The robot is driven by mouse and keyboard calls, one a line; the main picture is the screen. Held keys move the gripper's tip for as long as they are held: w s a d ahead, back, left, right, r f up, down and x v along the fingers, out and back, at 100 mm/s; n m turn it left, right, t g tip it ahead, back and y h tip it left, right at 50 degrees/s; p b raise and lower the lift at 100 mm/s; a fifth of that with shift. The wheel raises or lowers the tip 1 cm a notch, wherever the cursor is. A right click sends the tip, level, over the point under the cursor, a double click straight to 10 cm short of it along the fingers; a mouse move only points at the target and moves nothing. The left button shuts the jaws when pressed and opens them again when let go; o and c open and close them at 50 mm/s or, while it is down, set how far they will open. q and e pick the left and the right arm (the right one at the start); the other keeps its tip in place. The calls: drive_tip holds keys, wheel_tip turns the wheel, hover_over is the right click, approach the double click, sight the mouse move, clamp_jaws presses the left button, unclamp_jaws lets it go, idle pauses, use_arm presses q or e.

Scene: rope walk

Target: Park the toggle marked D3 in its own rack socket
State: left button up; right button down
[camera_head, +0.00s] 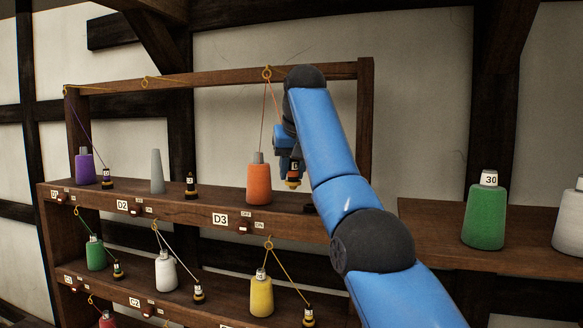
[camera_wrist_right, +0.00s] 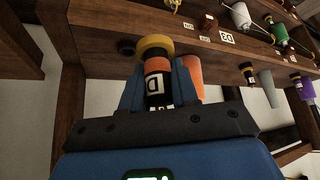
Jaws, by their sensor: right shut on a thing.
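The toggle (camera_head: 293,182), black with orange and yellow bands, is held upright above the top shelf by my right gripper (camera_head: 289,160). My blue arm hides part of that gripper. In the right wrist view, the toggle (camera_wrist_right: 157,84) sits between both fingers of the gripper (camera_wrist_right: 158,88). Its label shows a D; the rest is cut off. A dark round socket (camera_wrist_right: 126,47) shows beside the toggle's yellow end, and a dark spot (camera_head: 309,208) on the shelf may be the same socket. The D3 label (camera_head: 220,219) is on the shelf edge. My left gripper is not in view.
An orange cone (camera_head: 259,186) stands left of the toggle, its thread rising to an eyelet (camera_head: 267,72). A grey cone (camera_head: 157,172) and other toggles stand further left. The rack's right post (camera_head: 365,110) is close behind my arm. A green cone (camera_head: 485,215) stands right.

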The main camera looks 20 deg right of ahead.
drive_tip(key=shift+s+f, duration=0.3)
drive_tip(key=shift+f, duration=0.6)
drive_tip(key=shift+r, duration=0.1)
